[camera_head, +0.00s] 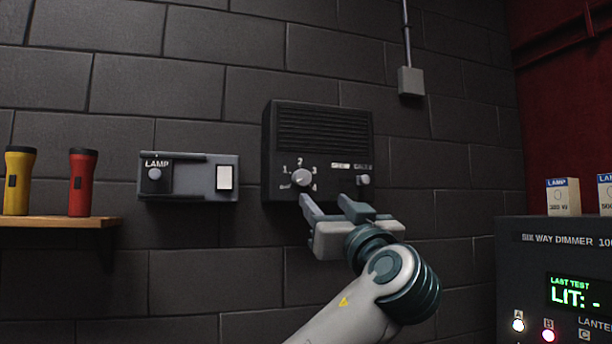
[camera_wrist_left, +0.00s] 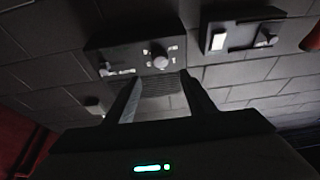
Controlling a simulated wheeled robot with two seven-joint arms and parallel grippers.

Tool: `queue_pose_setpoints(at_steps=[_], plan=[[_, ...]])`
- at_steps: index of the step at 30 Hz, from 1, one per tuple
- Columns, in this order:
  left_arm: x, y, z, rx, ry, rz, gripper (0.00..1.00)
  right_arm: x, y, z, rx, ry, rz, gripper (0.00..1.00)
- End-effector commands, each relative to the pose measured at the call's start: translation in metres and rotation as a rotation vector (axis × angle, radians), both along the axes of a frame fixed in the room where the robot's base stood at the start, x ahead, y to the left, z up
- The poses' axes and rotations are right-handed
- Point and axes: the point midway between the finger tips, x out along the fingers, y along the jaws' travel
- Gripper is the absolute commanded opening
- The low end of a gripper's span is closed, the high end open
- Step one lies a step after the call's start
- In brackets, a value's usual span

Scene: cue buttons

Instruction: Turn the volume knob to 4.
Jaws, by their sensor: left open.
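The volume knob (camera_head: 302,178) is a pale round dial low on the left of a black wall box (camera_head: 318,132) with a slatted grille. Numbers 1 to 4 are printed around it, with 2 at the top; its pointer is too small to read surely. My left gripper (camera_head: 324,200) is open and empty, its fingers just below and right of the knob in the head view. In the left wrist view, tilted upside down, the knob (camera_wrist_left: 158,61) lies beyond the gap between the open fingertips (camera_wrist_left: 157,84). No contact shows. My right gripper is out of view.
A smaller round control (camera_head: 363,180) sits at the box's lower right. Left of the box is a lamp panel (camera_head: 190,195) with a knob and white switch. A shelf (camera_head: 60,221) holds a yellow torch (camera_head: 18,182) and a red torch (camera_head: 81,184). A dimmer unit (camera_head: 530,270) stands at right.

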Motion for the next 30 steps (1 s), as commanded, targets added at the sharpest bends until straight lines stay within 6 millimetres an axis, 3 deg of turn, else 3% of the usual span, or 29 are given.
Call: queue_pose_setpoints(at_steps=[1, 18, 30], plan=[[0.009, 0.005, 0.009, 0.001, 0.001, 0.006, 0.50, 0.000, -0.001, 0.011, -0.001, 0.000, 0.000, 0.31], [0.089, 0.031, 0.044, 0.000, 0.001, 0.004, 0.50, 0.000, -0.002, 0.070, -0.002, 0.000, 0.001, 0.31], [0.116, 0.038, 0.050, -0.001, 0.002, 0.001, 0.50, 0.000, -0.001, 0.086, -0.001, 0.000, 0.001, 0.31]])
